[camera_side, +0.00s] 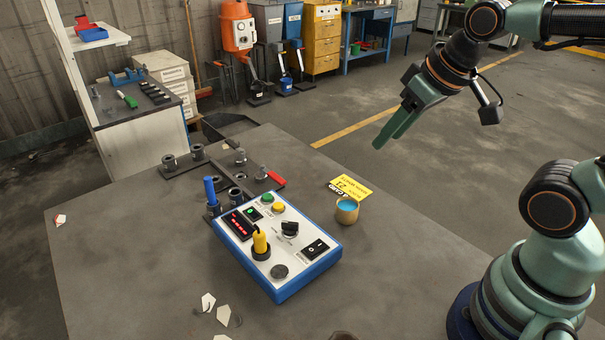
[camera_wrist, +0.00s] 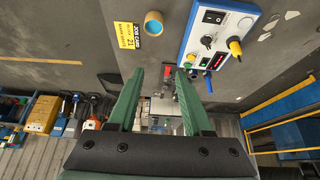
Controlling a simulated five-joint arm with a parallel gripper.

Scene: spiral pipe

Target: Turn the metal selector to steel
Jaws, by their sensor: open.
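A blue and white control box (camera_side: 320,271) sits on the grey table. A black rotary knob (camera_side: 289,229), likely the metal selector, is on its top between the yellow button and the rocker switch. Its markings are too small to read, so I cannot tell its setting. My gripper (camera_side: 383,143) is open and empty, high above and to the right of the box in the side view. In the wrist view, my green fingers (camera_wrist: 157,74) are spread apart, and the box (camera_wrist: 238,10) is at the upper right, with the black knob (camera_wrist: 206,40) small on it.
The box also carries a yellow upright handle (camera_side: 260,241), a rocker switch (camera_side: 315,248) and a red display. A cup with blue contents (camera_side: 347,211) and a yellow card (camera_side: 351,188) lie to its right. A dark fixture with a red handle (camera_side: 277,178) stands behind. White shards lie in front.

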